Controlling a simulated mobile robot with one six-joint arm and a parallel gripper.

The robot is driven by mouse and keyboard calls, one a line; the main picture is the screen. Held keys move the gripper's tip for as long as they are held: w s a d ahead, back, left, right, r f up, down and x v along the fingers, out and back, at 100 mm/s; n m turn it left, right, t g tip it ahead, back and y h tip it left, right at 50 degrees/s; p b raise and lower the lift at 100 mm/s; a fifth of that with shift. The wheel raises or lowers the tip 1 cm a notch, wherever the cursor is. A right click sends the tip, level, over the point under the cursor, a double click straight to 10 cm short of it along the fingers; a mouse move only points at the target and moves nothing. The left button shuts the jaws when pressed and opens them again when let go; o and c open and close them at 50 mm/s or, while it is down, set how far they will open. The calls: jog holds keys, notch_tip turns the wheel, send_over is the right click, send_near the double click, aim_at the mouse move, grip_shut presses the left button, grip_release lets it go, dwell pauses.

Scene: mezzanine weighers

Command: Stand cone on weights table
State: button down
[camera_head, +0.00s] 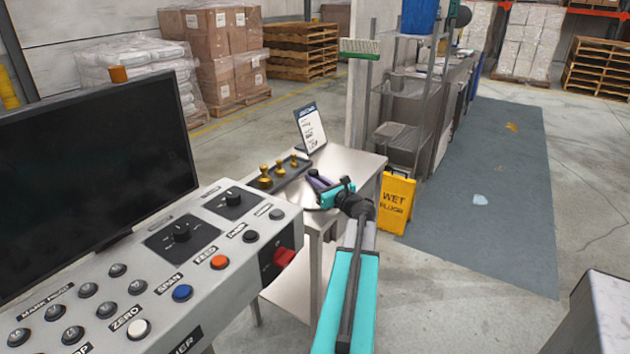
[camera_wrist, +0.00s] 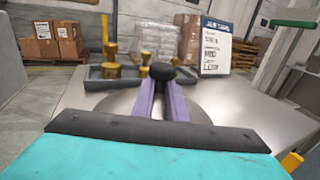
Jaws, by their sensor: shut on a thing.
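The cone (camera_wrist: 122,103) shows in the wrist view as a wide, shallow grey metal shape with a black round knob (camera_wrist: 162,72). My gripper (camera_wrist: 162,82) has its two purple fingers shut on the knob. The fingers hide the middle of the cone. The weights table (camera_head: 352,163) is a steel stand; in the head view my gripper (camera_head: 318,182) is low over its near left part. The cone is over the tabletop (camera_wrist: 245,95), but I cannot tell whether its rim touches. In the head view the cone is mostly hidden.
A dark tray (camera_head: 259,186) with several brass weights (camera_head: 265,173) sits at the table's back left. A sign card (camera_head: 310,127) stands at the back. A control console (camera_head: 185,245) is close on the left. A yellow wet-floor sign (camera_head: 397,203) stands right. The tabletop's right side is clear.

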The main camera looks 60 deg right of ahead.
jog(key=shift+f, duration=0.15)
jog(key=c, duration=1.8)
grip_release()
jog(key=shift+o, duration=0.2)
jog(key=b+v, duration=0.1)
jog(key=v, duration=1.1)
jog(key=shift+a, duration=0.1)
jog(key=shift+o, duration=0.5)
jog(key=o, duration=1.7)
jog(key=shift+c, duration=0.2)
